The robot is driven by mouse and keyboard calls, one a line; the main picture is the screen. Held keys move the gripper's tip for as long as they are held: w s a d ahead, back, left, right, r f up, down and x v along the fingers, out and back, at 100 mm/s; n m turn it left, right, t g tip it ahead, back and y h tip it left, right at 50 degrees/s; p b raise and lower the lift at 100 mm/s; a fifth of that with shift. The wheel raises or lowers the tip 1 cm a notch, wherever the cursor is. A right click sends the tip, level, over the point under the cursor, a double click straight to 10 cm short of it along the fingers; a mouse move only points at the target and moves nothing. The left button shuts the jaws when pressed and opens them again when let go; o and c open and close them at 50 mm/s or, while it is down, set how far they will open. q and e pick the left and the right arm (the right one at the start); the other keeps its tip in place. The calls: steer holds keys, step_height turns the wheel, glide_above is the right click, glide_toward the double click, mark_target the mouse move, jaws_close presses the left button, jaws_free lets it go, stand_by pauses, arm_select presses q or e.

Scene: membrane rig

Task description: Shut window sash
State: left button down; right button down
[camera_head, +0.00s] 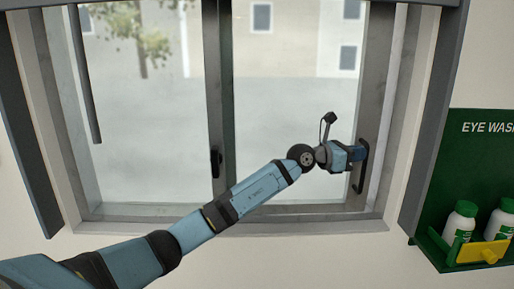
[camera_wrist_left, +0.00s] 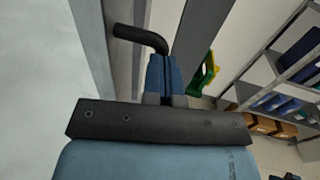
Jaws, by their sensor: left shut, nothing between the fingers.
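The window has grey frame members and frosted lower glass. A dark upright stile (camera_head: 219,100) stands mid-window with a small black latch (camera_head: 215,162) on it. The grey right-hand stile (camera_head: 375,85) bears a black bar handle (camera_head: 361,174). My left gripper (camera_head: 358,153) is at that handle, its arm reaching across the glass from lower left. In the left wrist view, the shut blue fingers (camera_wrist_left: 164,75) are beside the bent black handle (camera_wrist_left: 142,38), with nothing between them. I cannot tell whether they touch it. My right gripper is not in view.
A green eye-wash board (camera_head: 485,160) with white bottles (camera_head: 460,220) hangs right of the window. A dark upright strip (camera_head: 84,75) hangs at the left.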

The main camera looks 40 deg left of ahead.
mark_target(368, 152)
arm_select(q)
steer(key=x, duration=0.3)
steer(key=shift+s+d, duration=0.1)
steer(key=shift+d, duration=0.25)
steer(key=shift+r, duration=0.1)
